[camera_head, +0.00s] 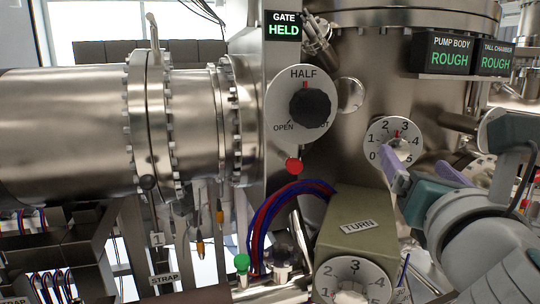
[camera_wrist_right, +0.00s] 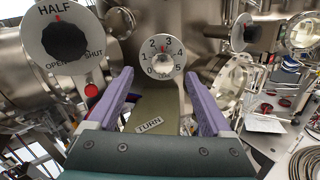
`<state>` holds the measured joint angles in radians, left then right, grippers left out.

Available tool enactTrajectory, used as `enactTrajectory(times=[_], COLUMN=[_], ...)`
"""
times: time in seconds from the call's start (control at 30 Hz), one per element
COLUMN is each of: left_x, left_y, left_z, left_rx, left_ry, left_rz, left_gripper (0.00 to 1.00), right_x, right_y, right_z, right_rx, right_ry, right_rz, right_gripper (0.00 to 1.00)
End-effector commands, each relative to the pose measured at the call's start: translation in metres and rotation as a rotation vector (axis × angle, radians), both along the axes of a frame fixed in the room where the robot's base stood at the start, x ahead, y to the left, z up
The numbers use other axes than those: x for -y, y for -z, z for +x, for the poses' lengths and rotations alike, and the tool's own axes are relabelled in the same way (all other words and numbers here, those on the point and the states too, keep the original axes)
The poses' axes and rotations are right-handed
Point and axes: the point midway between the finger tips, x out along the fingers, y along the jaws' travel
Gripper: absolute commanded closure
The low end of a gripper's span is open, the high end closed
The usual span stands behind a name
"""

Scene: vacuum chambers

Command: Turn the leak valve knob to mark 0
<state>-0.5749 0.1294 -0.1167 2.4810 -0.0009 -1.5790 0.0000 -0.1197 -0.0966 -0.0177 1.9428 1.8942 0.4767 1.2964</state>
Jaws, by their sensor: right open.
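The leak valve knob (camera_head: 396,139) is a small grey knob on a white round dial numbered 0 to 5, on the chamber wall. It also shows in the right wrist view (camera_wrist_right: 163,60). Its red mark points near the top, around between 2 and 3. The 0 is at the dial's lower left. My right gripper (camera_head: 426,172) is open and empty, with its purple fingers apart in front of and below the dial. In the wrist view the dial shows between and beyond the fingertips (camera_wrist_right: 158,78). A finger covers the dial's lower edge in the head view. My left gripper is not in view.
A gate dial (camera_head: 283,105) with a black knob, its red pointer at HALF, and a red ball (camera_head: 293,166) are to the left. A box labelled TURN (camera_head: 358,226) and another numbered dial (camera_head: 352,270) are below. Red and blue hoses (camera_head: 262,220) run beside the box.

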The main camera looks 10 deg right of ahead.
Motion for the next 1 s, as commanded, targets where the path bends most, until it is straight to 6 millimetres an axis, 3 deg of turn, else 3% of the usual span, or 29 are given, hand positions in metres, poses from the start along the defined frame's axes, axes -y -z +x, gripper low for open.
enactTrajectory(times=[0.17,0.63,1.0], left_x=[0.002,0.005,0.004], left_y=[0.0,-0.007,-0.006], left_z=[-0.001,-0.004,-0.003], left_rx=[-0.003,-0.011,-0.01], left_ry=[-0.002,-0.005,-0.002], left_rz=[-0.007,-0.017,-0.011], left_gripper=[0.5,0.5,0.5], right_x=[0.01,0.044,0.051], right_y=[0.011,0.01,0.011], right_z=[0.007,0.075,0.088], right_rx=[-0.007,-0.006,-0.007], right_ry=[0.031,0.028,0.028], right_rz=[0.078,0.071,0.071], right_gripper=[0.16,0.16,0.16])
